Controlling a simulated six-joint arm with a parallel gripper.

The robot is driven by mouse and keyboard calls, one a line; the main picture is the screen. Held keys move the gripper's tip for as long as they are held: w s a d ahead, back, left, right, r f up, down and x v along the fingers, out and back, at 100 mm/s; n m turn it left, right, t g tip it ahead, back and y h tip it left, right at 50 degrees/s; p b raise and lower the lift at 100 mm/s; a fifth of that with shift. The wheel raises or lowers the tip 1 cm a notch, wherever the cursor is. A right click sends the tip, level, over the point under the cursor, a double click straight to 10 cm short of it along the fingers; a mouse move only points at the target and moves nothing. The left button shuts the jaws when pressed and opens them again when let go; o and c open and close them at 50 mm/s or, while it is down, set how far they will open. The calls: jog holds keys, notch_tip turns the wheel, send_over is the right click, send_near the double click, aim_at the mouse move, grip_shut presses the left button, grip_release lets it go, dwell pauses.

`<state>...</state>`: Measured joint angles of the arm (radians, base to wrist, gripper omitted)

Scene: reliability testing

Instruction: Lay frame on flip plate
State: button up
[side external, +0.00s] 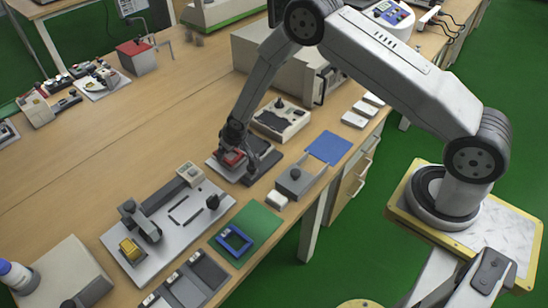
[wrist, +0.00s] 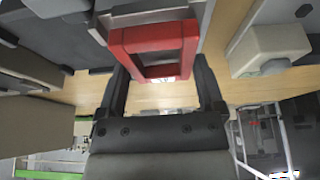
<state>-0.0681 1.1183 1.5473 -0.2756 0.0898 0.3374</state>
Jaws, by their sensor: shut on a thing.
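The red frame (wrist: 117,45) is a thick rectangle with an open middle. My gripper (wrist: 160,70) is shut on it, with one dark finger at each side. In the side external view the red frame (side external: 233,158) shows just under my gripper (side external: 234,145). It is over a light grey plate (side external: 215,165) with dark upright parts on its right, which looks like the flip plate. I cannot tell whether the frame touches the plate. My fingers and wrist partly hide the frame there.
A grey box device (side external: 294,182) and blue mat (side external: 328,148) are to the right. A cream fixture (side external: 281,118) stands behind. A blue frame (side external: 234,241) lies on a green mat (side external: 258,222) in front. A light fixture plate (side external: 205,214) is front left.

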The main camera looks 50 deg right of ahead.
jog(key=shift+f, duration=0.2)
dwell(0.3)
jog(key=o, duration=0.9)
jog(key=shift+o, duration=0.2)
jog(key=shift+r, duration=0.2)
jog(key=shift+r, duration=2.8)
jog(key=shift+r, duration=0.1)
